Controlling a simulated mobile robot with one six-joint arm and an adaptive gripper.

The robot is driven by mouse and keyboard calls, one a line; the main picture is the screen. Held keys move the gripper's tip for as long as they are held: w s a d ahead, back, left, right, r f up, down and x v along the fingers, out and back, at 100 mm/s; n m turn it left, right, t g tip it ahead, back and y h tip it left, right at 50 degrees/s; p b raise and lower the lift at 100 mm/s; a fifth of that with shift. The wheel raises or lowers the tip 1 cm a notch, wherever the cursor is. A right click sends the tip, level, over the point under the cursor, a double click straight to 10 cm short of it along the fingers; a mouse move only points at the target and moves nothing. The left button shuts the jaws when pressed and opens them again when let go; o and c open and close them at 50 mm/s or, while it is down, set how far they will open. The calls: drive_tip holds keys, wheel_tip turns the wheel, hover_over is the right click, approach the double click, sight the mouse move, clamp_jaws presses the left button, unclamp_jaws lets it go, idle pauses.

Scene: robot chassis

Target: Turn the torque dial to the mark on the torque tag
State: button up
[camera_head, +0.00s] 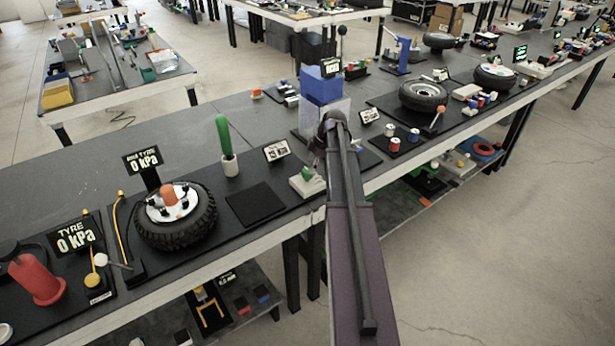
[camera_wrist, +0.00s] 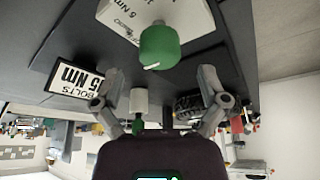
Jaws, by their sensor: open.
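The torque dial is a green round knob (camera_wrist: 160,46) with a white pointer line, on a white base with printed Nm markings (camera_wrist: 122,18). In the head view the knob (camera_head: 307,172) is at the bench's front edge, partly beside my arm. The torque tag (camera_wrist: 74,77) is a white card in a black frame reading BOLTS and a value in Nm, its first digit unclear. It also shows in the head view (camera_head: 276,151), left of the dial. My gripper (camera_wrist: 158,88) is open and empty, with its fingers apart and short of the knob. In the head view my arm hides it.
A green upright object in a white pot (camera_head: 229,166) and a tyre (camera_head: 176,220) stand left of the dial. A black mat (camera_head: 254,203) lies between tyre and dial. A blue box (camera_head: 321,86) stands behind the dial.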

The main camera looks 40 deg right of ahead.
sight(308, 170)
drive_tip(key=shift+b+x, duration=1.3)
drive_tip(key=shift+x, duration=0.4)
drive_tip(key=shift+a, duration=0.1)
drive_tip(key=c, duration=1.1)
